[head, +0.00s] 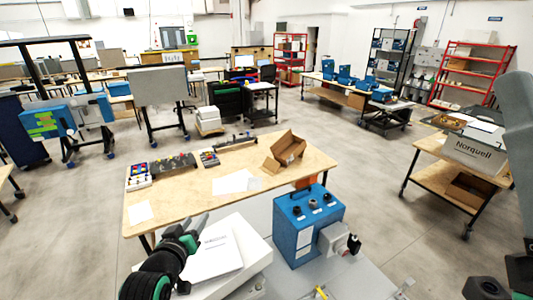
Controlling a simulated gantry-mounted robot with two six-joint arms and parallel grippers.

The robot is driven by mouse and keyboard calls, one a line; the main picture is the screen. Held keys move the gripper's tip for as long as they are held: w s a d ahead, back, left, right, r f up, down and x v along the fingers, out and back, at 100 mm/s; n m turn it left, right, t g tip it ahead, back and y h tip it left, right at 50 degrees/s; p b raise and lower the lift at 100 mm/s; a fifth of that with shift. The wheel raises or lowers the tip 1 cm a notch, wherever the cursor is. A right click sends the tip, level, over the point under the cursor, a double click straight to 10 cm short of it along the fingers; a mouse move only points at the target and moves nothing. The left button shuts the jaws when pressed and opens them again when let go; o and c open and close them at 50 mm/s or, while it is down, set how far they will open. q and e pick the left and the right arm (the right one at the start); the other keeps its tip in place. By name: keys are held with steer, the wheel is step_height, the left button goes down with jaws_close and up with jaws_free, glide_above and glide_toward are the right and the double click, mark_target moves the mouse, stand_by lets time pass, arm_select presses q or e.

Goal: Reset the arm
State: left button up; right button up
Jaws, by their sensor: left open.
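My left arm comes in at the bottom left of the head view. Its gripper (198,226) is open and empty, in front of the near left part of the wooden table, above a white box-shaped unit (262,256). A sheet or booklet with print (216,252) lies on that unit, partly behind my wrist. My right arm shows at the right edge, grey with dark joints near the bottom right corner. Its gripper fingers cannot be made out. A blue analyser box (293,232) with black knobs on top stands right of my left gripper.
The wooden table (205,203) holds an open cardboard box (286,150), white papers (236,181), trays of small coloured parts (138,176) and a dark rack (174,163). A side table with a Norquell box (474,152) stands right. Grey floor lies open between tables.

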arm_select(q)
steer(key=s+d+r+m+t, duration=0.1)
steer(key=s+r+t, duration=0.25)
steer(key=r, duration=1.25)
steer(key=s+r+m+t+h, duration=0.25)
steer(key=s+r+t, duration=0.75)
steer(key=s+r, duration=1.3)
step_height(320, 180, down, 48)
steer(key=b, duration=4.8)
steer(key=shift+w+m+y, duration=0.25)
steer(key=shift+m+y, duration=0.1)
steer(key=shift+m, duration=0.1)
